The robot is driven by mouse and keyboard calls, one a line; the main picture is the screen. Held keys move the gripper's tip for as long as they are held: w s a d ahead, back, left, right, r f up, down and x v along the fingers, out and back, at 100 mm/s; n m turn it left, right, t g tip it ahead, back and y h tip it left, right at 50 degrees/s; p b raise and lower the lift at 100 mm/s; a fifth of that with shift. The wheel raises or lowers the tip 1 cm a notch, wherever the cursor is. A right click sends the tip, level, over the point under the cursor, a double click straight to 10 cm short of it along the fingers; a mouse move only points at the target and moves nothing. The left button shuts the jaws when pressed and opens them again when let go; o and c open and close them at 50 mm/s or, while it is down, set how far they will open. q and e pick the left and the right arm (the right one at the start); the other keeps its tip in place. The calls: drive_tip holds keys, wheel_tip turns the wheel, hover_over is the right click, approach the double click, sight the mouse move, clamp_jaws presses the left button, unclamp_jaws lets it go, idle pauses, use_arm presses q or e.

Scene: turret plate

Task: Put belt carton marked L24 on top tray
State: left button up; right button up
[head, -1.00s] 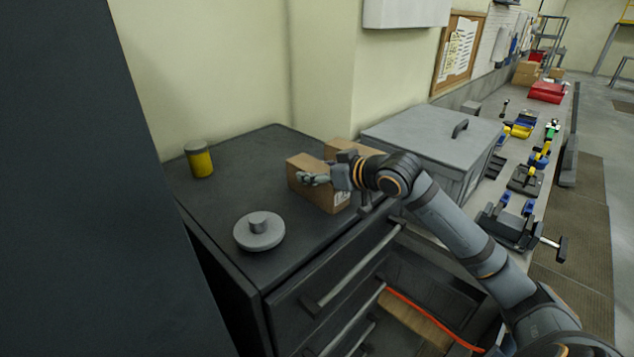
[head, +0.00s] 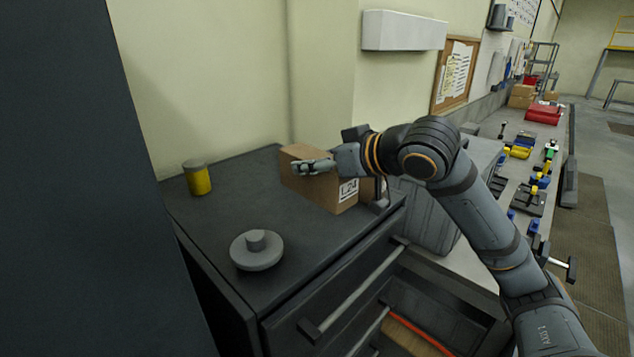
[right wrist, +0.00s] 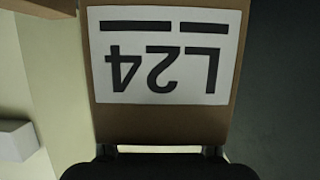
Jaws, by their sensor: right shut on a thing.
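The brown belt carton (head: 308,186) is at the right side of the dark cabinet's top (head: 215,215). Its white label reads L24, upside down, in the right wrist view (right wrist: 165,55). My right gripper (head: 318,167) is shut on the carton, with one finger seen along its upper face. The carton looks slightly raised, but its underside is hidden. Brown cardboard (head: 367,187) shows just behind the label end, mostly hidden. No part is clearly recognisable as the top tray. My left gripper is not in view.
A grey knobbed disc (head: 257,251) and a yellow cylinder (head: 199,180) stand on the cabinet top. Bar handles (head: 352,291) front the cabinet, with an orange-edged open space (head: 415,334) below.

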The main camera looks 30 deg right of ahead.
drive_tip(key=s+a+r, duration=0.3)
drive_tip(key=s, duration=0.3)
drive_tip(key=shift+s+a, duration=0.15)
drive_tip(key=shift+s, duration=0.15)
